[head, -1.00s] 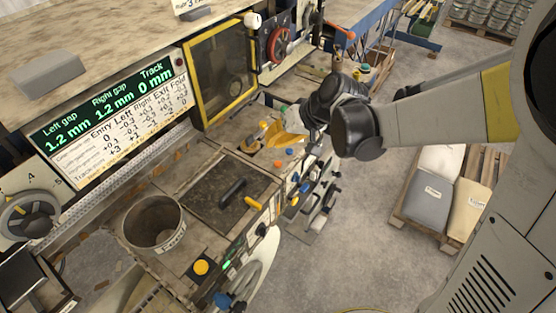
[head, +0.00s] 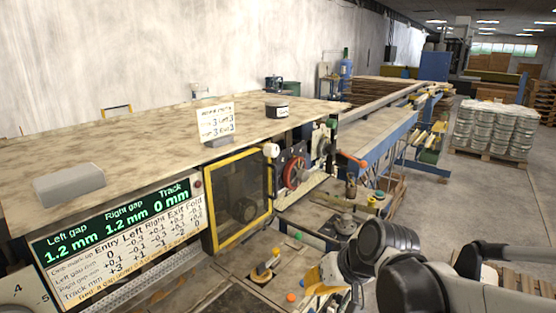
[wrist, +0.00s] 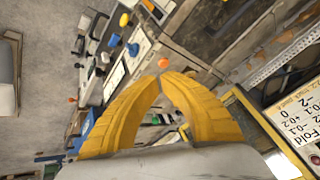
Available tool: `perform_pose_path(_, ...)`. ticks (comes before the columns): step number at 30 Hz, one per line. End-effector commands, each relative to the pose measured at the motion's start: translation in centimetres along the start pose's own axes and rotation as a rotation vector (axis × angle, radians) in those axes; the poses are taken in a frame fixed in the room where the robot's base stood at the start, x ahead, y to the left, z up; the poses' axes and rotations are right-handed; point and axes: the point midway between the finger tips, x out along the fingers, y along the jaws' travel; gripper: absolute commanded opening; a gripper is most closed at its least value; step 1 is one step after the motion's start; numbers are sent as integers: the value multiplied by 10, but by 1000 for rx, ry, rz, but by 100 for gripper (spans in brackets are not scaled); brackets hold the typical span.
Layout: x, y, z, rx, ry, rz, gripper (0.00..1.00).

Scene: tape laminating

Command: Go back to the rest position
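My gripper (head: 324,274) shows at the bottom of the head view, beside the laminating machine's front edge, partly covered by my arm. In the wrist view its two yellow fingers (wrist: 159,78) curve inward and their tips meet, with nothing seen between them. The machine's control panel (wrist: 128,60), with coloured buttons, lies beyond the fingertips. The display board (head: 120,235) reads left gap 1.2 mm, right gap 1.2 mm, track 0 mm.
A yellow-framed window (head: 240,200) and a red handwheel (head: 294,172) stand along the machine. A grey block (head: 68,184) and a small sign (head: 216,122) are on its top. Floor shows right of the machine.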

Motion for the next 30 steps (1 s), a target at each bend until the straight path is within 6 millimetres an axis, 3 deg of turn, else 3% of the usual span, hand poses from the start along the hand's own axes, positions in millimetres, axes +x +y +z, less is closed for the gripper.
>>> perform_pose_path(1, 0, 13, 23, 6, 13, 41, 0)
perform_pose_path(6, -21, 49, 79, 23, 69, 187, 0)
perform_pose_path(12, -31, 81, 132, 29, 124, 311, 0)
perform_pose_path(18, -35, 93, 150, 30, 148, 360, 0)
perform_pose_path(30, -37, 93, 150, 29, 149, 361, 0)
